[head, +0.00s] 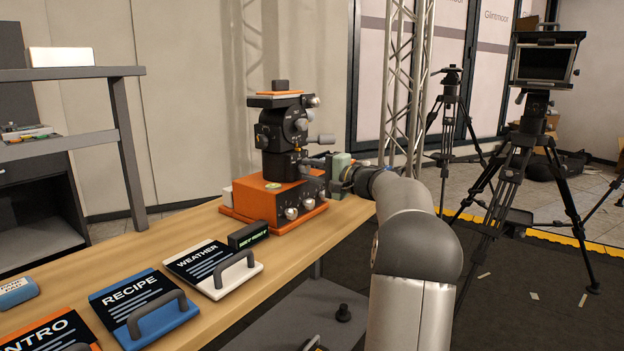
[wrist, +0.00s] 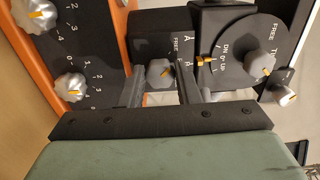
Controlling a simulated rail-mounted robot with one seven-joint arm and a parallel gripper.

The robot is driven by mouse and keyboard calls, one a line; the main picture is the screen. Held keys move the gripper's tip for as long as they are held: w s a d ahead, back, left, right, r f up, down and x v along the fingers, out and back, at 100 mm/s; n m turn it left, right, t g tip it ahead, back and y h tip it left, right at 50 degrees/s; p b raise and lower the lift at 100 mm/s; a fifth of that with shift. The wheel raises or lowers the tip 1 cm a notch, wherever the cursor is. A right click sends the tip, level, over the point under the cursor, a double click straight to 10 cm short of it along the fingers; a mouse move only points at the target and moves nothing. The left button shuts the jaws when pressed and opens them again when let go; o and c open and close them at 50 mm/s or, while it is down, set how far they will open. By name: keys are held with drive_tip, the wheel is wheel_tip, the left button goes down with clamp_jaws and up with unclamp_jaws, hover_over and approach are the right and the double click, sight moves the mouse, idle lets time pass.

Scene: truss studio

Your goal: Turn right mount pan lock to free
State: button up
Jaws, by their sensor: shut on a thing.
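The camera mount (head: 287,130), a black head with several knobs, stands on an orange base (head: 252,205) at the back end of the bench. My gripper (head: 330,164) reaches it from the right in the head view. In the wrist view my gripper (wrist: 160,80) has its two dark fingers on either side of a small grey knob (wrist: 158,74), shut on it. The head view hides this knob behind my gripper.
A larger dial (wrist: 250,58) with its own FREE mark is close right of the fingers. Silver knobs (wrist: 70,87) on the orange base are at the left. Boards with handles, such as the WEATHER board (head: 213,268), lie on the bench. A truss (head: 405,90) rises behind.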

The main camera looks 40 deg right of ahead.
idle(0.4)
drive_tip(key=o, duration=1)
drive_tip(key=shift+c, duration=0.2)
